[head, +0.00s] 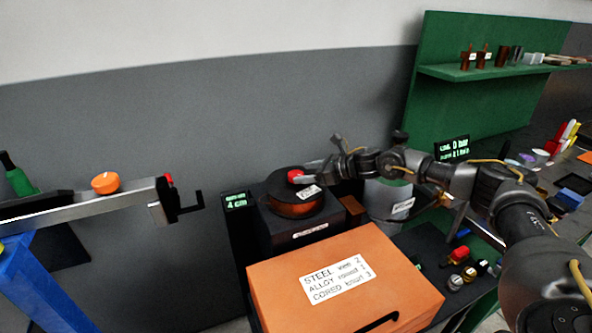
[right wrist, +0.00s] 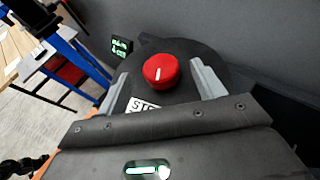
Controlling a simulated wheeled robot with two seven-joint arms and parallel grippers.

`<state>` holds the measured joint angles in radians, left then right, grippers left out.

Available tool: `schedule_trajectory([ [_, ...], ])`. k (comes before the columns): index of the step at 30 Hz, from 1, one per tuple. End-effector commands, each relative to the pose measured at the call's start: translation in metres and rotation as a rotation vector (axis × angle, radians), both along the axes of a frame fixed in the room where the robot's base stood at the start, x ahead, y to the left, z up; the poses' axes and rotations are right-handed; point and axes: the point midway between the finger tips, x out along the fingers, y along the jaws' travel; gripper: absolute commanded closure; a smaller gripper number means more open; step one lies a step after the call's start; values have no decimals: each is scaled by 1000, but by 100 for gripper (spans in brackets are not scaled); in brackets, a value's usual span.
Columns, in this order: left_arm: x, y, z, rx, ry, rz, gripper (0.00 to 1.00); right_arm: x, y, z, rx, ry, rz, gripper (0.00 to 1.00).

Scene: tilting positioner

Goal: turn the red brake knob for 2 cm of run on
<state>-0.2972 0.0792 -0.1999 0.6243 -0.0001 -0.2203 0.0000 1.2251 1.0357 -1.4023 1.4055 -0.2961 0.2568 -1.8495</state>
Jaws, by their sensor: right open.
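The red brake knob (head: 296,176) sits on top of the black wire spool housing (head: 283,184), behind the orange box. In the right wrist view the red knob (right wrist: 160,72) is round with a white pointer line. A small display (head: 237,201) left of the spool reads 4 cm in green. My right gripper (head: 313,173) is at the knob, coming in from the right. In the right wrist view its grey fingers (right wrist: 162,84) are apart, one on each side of the knob, with gaps between. My left gripper is not in view.
An orange box (head: 285,290) with a white label listing steel, alloy and cored stands in front. A grey bin (head: 385,199) is right of the spool. A green shelf (head: 490,70) stands behind right.

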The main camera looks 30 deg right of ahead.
Motion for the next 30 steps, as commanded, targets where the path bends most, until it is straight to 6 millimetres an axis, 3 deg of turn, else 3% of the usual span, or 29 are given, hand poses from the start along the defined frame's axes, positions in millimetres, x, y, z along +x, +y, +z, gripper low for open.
schedule_trajectory([
  [9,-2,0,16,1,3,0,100,27,23,-15,-1,2,1,32],
  [20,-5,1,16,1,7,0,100,30,25,-17,-1,1,-1,33],
  [30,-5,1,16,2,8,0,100,30,25,-17,0,0,0,77],
])
